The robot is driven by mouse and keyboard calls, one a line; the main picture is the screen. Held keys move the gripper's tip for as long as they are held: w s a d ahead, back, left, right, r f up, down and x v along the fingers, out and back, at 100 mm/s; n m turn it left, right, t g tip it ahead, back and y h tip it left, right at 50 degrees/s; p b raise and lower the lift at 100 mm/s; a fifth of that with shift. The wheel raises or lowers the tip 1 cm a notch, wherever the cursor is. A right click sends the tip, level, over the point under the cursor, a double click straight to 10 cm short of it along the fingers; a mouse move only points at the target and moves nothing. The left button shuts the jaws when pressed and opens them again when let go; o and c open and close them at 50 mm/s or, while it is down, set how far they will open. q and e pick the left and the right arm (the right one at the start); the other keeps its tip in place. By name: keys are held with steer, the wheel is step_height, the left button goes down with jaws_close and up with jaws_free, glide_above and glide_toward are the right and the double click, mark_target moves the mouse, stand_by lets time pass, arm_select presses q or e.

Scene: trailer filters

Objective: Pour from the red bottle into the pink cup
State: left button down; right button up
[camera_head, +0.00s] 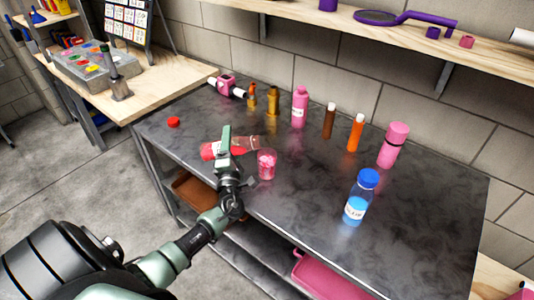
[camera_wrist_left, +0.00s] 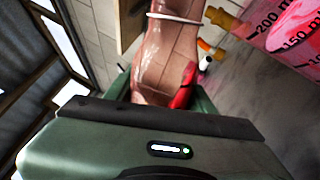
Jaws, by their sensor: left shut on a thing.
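My left gripper (camera_head: 226,145) is shut on the red bottle (camera_head: 209,151), around its middle. The bottle lies tilted nearly level above the table, with its clear neck end towards the right. In the left wrist view the see-through bottle (camera_wrist_left: 165,50) runs up from the jaws, with some red inside. The pink cup (camera_head: 267,166) stands upright on the table, just right of and below the bottle's neck end. The cup (camera_wrist_left: 275,45) shows close at the upper right in the wrist view, with volume marks and pink inside. I cannot tell whether liquid is flowing. My right gripper is not in view.
A red cap (camera_head: 173,122) lies at the table's left. Behind the cup stand a pink bottle (camera_head: 299,108), a brown bottle (camera_head: 329,121), an orange bottle (camera_head: 355,133) and a pink flask (camera_head: 392,146). A blue bottle (camera_head: 358,199) stands to the right. The table's front right is clear.

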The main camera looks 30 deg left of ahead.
arm_select(q)
steer(key=shift+w+d+r+m+t+p, duration=0.15)
steer(key=shift+d+r+m+t+p, duration=0.15)
steer(key=shift+r+m+p, duration=0.4)
stand_by(1.1)
steer(key=shift+r+m+h+p, duration=0.5)
steer(key=shift+m+p, duration=0.4)
steer(key=shift+p, duration=0.1)
stand_by(0.9)
